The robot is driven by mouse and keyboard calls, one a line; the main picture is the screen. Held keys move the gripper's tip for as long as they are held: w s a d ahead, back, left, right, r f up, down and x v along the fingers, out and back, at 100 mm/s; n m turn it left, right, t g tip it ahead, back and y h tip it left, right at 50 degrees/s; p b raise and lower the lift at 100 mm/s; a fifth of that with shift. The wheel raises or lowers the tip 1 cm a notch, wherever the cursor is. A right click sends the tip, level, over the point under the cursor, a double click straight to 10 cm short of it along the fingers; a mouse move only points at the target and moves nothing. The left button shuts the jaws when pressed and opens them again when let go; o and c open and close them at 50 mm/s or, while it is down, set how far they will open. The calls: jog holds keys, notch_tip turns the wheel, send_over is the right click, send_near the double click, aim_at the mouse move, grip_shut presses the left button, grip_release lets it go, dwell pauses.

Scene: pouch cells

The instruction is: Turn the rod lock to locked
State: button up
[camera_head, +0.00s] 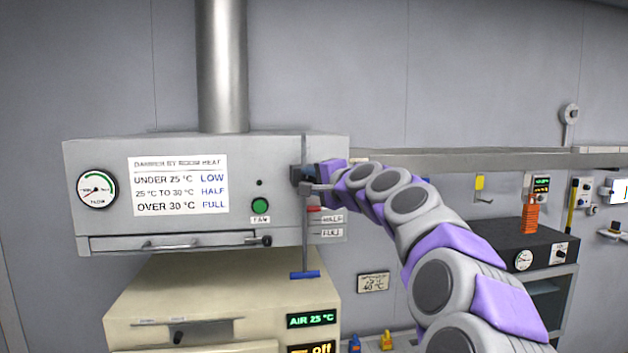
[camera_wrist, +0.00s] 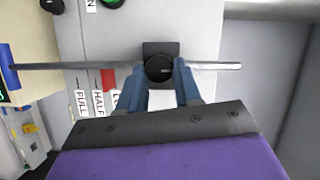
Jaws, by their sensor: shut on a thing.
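The rod lock is a round black knob (camera_wrist: 159,69) on a dark block in the wrist view. A thin metal rod (camera_wrist: 215,66) passes through the block; it hangs upright on the hood front in the head view (camera_head: 305,245), with a blue handle (camera_head: 304,275) at its bottom. My gripper (camera_wrist: 159,76) has its blue fingers closed on the knob from both sides. In the head view my gripper (camera_head: 318,176) reaches the hood's right front and mostly covers the lock. The knob's mark is too small to tell locked from unlocked.
A red pointer (camera_head: 313,208) sits beside the rod, above the HALF and FULL labels (camera_head: 332,226). The grey hood (camera_head: 250,160) carries a damper chart, a gauge (camera_head: 97,188) and a green fan button (camera_head: 261,206). A shelf (camera_head: 460,160) runs behind my arm.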

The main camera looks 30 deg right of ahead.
jog(key=shift+w+a+f, duration=0.1)
jog(key=shift+a+f, duration=0.1)
jog(key=shift+f, duration=0.35)
jog(key=o, duration=0.6)
jog(key=shift+o, duration=0.9)
jog(key=shift+r, duration=0.1)
jog(key=shift+o, duration=1.3)
jog(key=shift+r, duration=0.2)
jog(key=shift+s+r, duration=0.15)
jog(key=shift+s, duration=0.55)
jog(key=s+d+b, duration=0.2)
jog(key=s, duration=1.3)
jog(key=shift+s+r+b, duration=0.3)
jog(key=shift+s+r, duration=0.1)
